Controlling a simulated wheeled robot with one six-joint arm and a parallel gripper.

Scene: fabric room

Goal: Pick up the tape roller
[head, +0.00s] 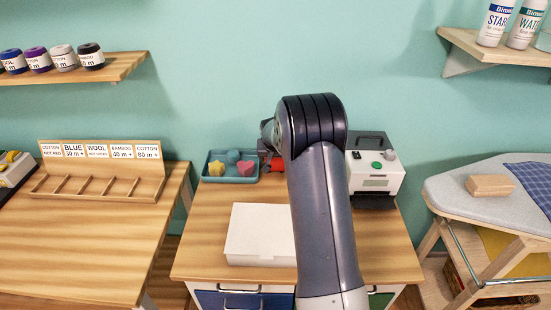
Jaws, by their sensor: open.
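A small red and dark thing (273,163) shows at the right end of the blue-green tray, on the wooden table. It may be the tape roller, but my arm hides part of it, so I cannot tell for sure. My arm rises from the bottom of the picture and bends over the table. Part of my gripper (264,146) shows as a dark shape just left of the bend, close to the red thing. It is open, but its fingertips are mostly hidden, and I cannot tell whether they touch anything.
The blue-green tray (207,172) holds colored shapes. A white box (261,235) lies in front. A wooden rack (100,187) stands on the left table. An ironing board (450,190) is at the right.

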